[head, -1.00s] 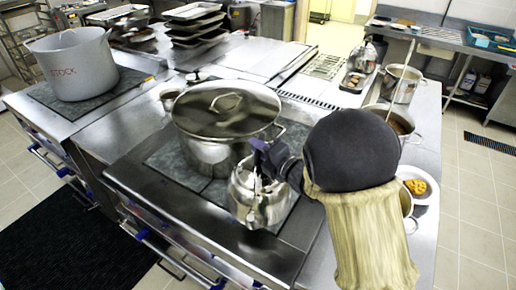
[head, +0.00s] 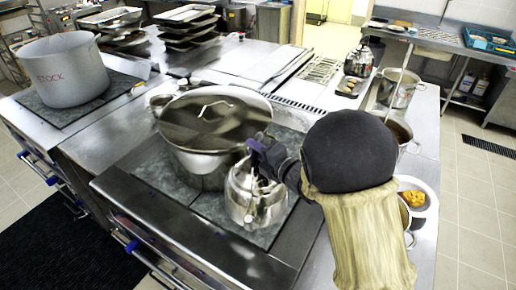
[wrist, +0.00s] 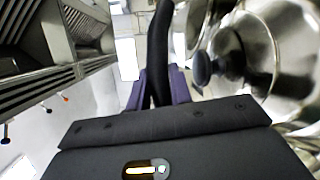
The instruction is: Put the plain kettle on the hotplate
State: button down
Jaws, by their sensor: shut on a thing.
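A shiny steel kettle (head: 252,202) with no visible marking is upright over the front right of the grey hotplate (head: 212,203), beside the large lidded pot. I cannot tell whether its base touches the plate. My gripper (head: 266,155) is shut on the kettle's handle from the right side. In the wrist view the purple fingers (wrist: 157,90) close around the dark handle (wrist: 158,45). The steel body and the dark lid knob (wrist: 201,68) lie to the right there. My arm hides part of the counter to the right.
A large lidded steel pot (head: 190,155) covers the rear of the hotplate. Another kettle (head: 358,63), open pots (head: 398,90) and a white plate with orange food (head: 413,194) are at right.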

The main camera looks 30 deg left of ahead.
jog(key=shift+w+d+f+b, duration=0.15)
jog(key=shift+f+b, duration=0.3)
jog(key=shift+f, duration=0.55)
jog(key=shift+w+f+b, duration=0.1)
jog(key=shift+f+b, duration=0.65)
jog(key=shift+f, duration=1.4)
jog(key=shift+w+f+b, duration=0.1)
jog(key=shift+f+b, duration=0.45)
jog(key=shift+b, duration=0.1)
jog(key=c, duration=1.5)
grip_release()
jog(key=o, duration=0.3)
jog(key=shift+s, duration=0.35)
jog(key=shift+w+f, duration=0.1)
jog(key=shift+f, duration=0.25)
jog(key=b+v, duration=0.5)
jog(key=v, duration=1.2)
jog(key=shift+d+r, duration=0.2)
jog(key=shift+r, duration=0.05)
